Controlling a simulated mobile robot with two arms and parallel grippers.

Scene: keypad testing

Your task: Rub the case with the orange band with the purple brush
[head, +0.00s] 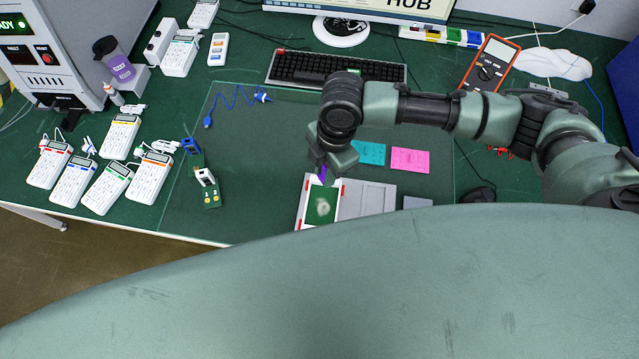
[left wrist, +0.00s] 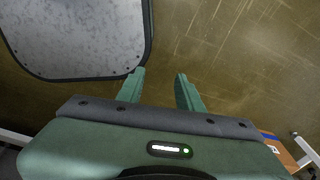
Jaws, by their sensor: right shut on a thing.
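The purple brush (head: 322,173) shows as a small purple piece under my right gripper (head: 325,165), which is shut on it. The rest of the brush is hidden by the gripper. It is above the upper part of a green board in a white tray; I cannot tell whether it touches. The case with the orange band (head: 150,180) lies on the green mat at the left, well away from the right gripper. My left gripper (left wrist: 160,76) is open and empty in the left wrist view, over a brown floor.
Several similar white cases with other bands, such as a green-band one (head: 107,188), lie close around it. The tray (head: 366,200) holds the green board (head: 322,207) with a pale smudge. A keyboard (head: 335,69) and multimeter (head: 490,65) lie behind. The mat's middle left is mostly clear.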

